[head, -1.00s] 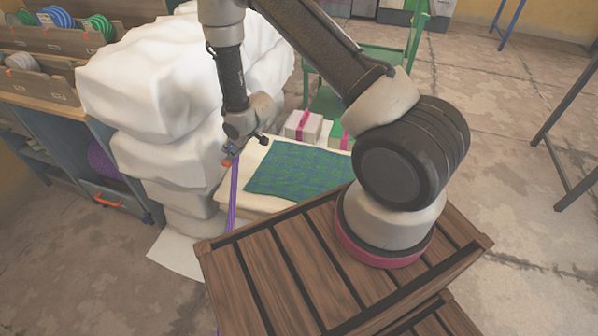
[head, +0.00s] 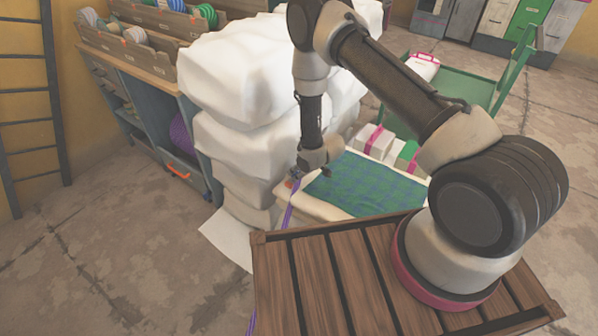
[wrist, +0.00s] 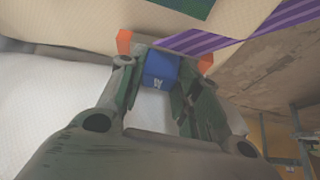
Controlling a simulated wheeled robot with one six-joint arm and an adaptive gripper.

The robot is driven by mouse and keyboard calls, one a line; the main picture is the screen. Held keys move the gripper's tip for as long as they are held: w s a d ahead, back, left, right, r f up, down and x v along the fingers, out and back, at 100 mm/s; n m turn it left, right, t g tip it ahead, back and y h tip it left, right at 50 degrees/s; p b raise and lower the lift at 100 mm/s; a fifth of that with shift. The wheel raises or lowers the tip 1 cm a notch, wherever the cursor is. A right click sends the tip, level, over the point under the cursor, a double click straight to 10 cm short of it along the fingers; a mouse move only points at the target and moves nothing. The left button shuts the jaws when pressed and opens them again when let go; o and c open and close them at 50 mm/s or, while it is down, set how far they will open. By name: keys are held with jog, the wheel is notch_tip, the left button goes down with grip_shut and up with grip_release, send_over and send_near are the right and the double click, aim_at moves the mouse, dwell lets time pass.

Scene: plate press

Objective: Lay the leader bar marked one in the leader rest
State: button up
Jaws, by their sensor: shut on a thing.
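My gripper (wrist: 160,88) is shut on a blue block with a small white mark (wrist: 161,68), which I cannot read clearly. Orange end pieces (wrist: 124,42) show on both sides of it, so it looks like the leader bar. A purple striped ribbon (wrist: 235,40) runs from beside it, and in the head view the ribbon (head: 288,213) hangs down past the wooden slats. In the head view my gripper (head: 295,178) is over the near left edge of a cream padded surface (head: 320,210). I cannot make out the leader rest.
A green-blue checked cloth (head: 365,185) lies on the padded surface. Tall white bales (head: 235,85) stand close behind and left of my gripper. A blue shelf unit (head: 150,120) with ribbon spools, a ladder (head: 30,120) and a green cart (head: 465,85) stand around.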

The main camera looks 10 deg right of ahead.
jog(key=shift+f, duration=0.15)
jog(key=o, duration=1.1)
